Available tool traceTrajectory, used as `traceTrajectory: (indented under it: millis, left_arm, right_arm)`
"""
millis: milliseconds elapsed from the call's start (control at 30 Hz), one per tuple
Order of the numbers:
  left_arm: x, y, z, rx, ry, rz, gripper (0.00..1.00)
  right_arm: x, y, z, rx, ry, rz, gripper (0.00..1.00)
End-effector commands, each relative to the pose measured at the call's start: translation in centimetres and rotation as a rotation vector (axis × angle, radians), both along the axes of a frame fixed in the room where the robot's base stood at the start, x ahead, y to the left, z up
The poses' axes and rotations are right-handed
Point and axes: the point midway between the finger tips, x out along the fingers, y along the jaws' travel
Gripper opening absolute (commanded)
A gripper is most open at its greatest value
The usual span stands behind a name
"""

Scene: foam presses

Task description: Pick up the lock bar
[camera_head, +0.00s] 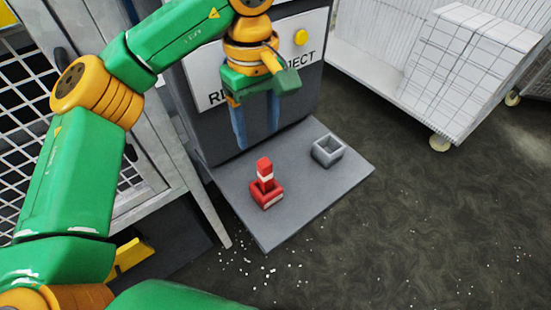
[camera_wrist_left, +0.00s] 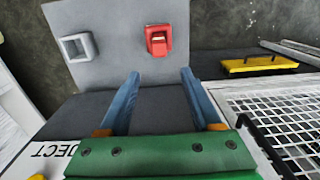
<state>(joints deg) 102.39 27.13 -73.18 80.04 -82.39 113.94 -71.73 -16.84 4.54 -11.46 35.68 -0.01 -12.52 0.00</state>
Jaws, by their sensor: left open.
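The lock bar (camera_head: 265,167), red with a pale band, stands in a red square holder (camera_head: 268,199) on the grey shelf of the machine. In the left wrist view the lock bar (camera_wrist_left: 158,42) shows from above inside the red holder, ahead of the fingertips and roughly midway between them. My left gripper (camera_head: 256,122) is open and empty, with blue fingers. It hangs in front of the machine's face, above and behind the lock bar, and apart from it. My right gripper is not in view.
A grey, empty square holder (camera_head: 327,150) sits on the right part of the shelf (camera_head: 312,187). A mesh cage (camera_head: 22,125) stands at left, with a yellow pedal-like part (camera_head: 131,256) low down. A white cart (camera_head: 450,70) stands at upper right. White bits lie on the floor.

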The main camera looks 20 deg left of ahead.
Motion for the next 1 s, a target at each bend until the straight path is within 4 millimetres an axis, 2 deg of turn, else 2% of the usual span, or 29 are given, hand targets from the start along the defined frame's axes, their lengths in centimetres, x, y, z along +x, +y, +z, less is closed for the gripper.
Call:
traceTrajectory:
  millis: [33, 100, 367, 533, 733, 833, 1000]
  left_arm:
    - [0.0, 0.0, -1.8, -0.001, 0.001, -0.001, 0.65]
    - [-0.1, 0.0, -3.1, -0.001, 0.000, -0.001, 0.65]
    - [-0.1, -0.1, -6.9, -0.002, 0.000, -0.001, 0.65]
    - [-0.2, -0.1, -7.9, -0.002, 0.003, -0.003, 0.65]
    - [-0.3, -1.1, -11.0, -0.002, 0.006, -0.004, 0.65]
    - [-0.3, -1.2, -12.9, -0.002, 0.004, -0.001, 0.65]
    - [-0.2, -1.2, -13.8, -0.003, 0.000, -0.001, 0.65]
  right_arm:
    - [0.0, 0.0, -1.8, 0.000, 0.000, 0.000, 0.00]
    - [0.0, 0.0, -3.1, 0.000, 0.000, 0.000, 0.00]
    - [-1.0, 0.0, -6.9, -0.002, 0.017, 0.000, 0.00]
    - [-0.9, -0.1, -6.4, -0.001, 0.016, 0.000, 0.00]
    - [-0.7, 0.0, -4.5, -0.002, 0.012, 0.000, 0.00]
    - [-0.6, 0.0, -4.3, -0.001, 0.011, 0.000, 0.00]
    - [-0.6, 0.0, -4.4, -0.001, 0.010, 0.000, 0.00]
